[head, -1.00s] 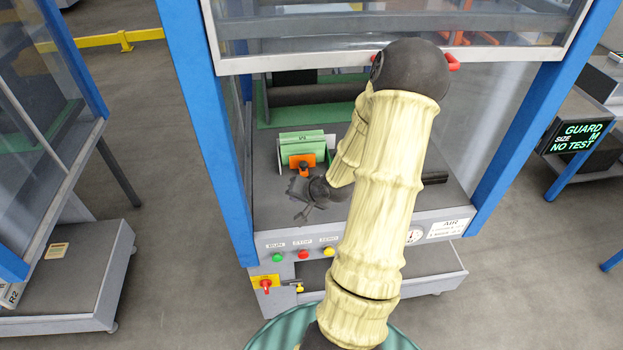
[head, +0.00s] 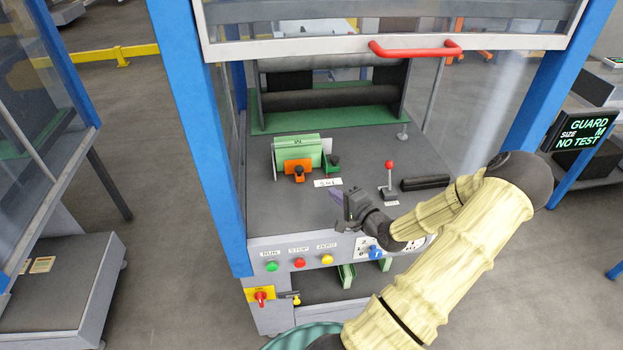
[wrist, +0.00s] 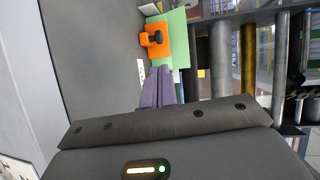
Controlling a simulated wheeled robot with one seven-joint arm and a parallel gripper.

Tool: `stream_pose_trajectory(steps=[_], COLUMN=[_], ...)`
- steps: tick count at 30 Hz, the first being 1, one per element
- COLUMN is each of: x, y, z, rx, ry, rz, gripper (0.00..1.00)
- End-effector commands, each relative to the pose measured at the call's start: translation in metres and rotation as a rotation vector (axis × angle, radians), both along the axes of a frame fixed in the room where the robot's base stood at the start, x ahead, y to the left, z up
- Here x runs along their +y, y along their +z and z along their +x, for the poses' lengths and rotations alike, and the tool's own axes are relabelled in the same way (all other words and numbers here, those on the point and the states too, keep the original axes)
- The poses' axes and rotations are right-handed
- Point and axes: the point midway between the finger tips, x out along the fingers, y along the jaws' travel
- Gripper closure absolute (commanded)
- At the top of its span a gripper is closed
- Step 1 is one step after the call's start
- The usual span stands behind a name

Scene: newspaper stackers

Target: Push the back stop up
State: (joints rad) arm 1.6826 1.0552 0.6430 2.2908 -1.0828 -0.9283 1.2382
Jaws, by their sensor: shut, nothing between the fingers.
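Upright green plates (head: 297,147) stand on the grey machine bed. An orange block with a black knob (head: 299,168) is at their front, and a green block with a black knob (head: 331,162) is to the right. I cannot tell which part is the back stop. My gripper (head: 336,198) is shut and empty, low over the front of the bed, in front of these parts and apart from them. In the wrist view my purple fingers (wrist: 157,84) point toward the orange block (wrist: 156,39) and a green plate (wrist: 180,38); the green plate's lower end is partly behind them.
A red-knobbed lever (head: 389,176) and a black bar (head: 425,183) are on the bed to the right. A raised guard with a red handle (head: 416,50) hangs above, between blue posts (head: 206,130). Coloured buttons (head: 299,263) line the front panel. The bed's left front is clear.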

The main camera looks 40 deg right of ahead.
Motion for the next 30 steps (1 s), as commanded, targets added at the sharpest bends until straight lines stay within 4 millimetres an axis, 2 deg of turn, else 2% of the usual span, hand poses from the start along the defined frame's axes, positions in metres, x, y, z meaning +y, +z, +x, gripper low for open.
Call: stream_pose_trajectory(steps=[8,24,30], x=[-0.001,-0.009,-0.010], y=[-0.004,-0.020,-0.024], z=[0.025,0.117,0.135], rx=[-0.001,0.000,0.002], ry=[0.003,0.001,0.001], rz=[-0.001,-0.002,-0.002], gripper=[1.00,1.00,1.00])
